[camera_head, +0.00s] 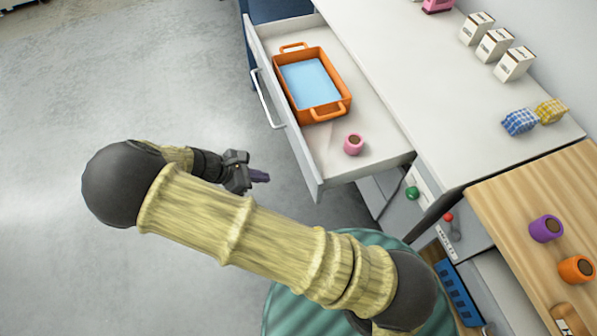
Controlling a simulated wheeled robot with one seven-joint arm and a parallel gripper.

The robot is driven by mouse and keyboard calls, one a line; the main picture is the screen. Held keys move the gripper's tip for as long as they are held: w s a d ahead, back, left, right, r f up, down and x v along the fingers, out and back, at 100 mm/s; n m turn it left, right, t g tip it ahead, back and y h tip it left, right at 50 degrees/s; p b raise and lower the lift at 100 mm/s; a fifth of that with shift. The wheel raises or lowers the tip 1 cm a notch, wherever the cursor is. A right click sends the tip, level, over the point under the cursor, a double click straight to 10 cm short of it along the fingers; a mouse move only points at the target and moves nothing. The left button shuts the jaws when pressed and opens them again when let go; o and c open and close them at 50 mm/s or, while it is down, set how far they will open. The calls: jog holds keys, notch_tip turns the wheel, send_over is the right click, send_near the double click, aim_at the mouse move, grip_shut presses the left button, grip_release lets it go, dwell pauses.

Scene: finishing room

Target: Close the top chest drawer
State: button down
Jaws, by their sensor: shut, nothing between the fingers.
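The top chest drawer (377,159) is pulled out from under the white chest top (410,70). Its grey front (299,150) carries a silver bar handle (264,100). Inside the drawer are an orange tray (331,111) with a light blue bottom and a pink cup-like object (353,144). My gripper (262,177) is shut and empty. In the picture it is left of and below the near end of the drawer front, apart from it. My arm crosses the lower middle of the view.
On the chest top stand white cartons (494,44), a pink object (437,5), and blue (520,122) and yellow (551,110) checked bundles. A wooden surface (510,195) at right holds purple (546,228) and orange (576,269) cups. Lower compartments show below the drawer. The grey floor (120,80) at left is clear.

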jog(key=shift+a, duration=0.25)
send_near(308, 178)
notch_tip(308, 178, down, 4)
jog(key=d, duration=0.3)
jog(key=shift+w+d+r+p, duration=0.2)
jog(key=shift+w+d+p, duration=0.05)
jog(key=shift+d+p, duration=0.15)
jog(key=shift+w+d+f, duration=0.1)
jog(key=shift+d, duration=0.2)
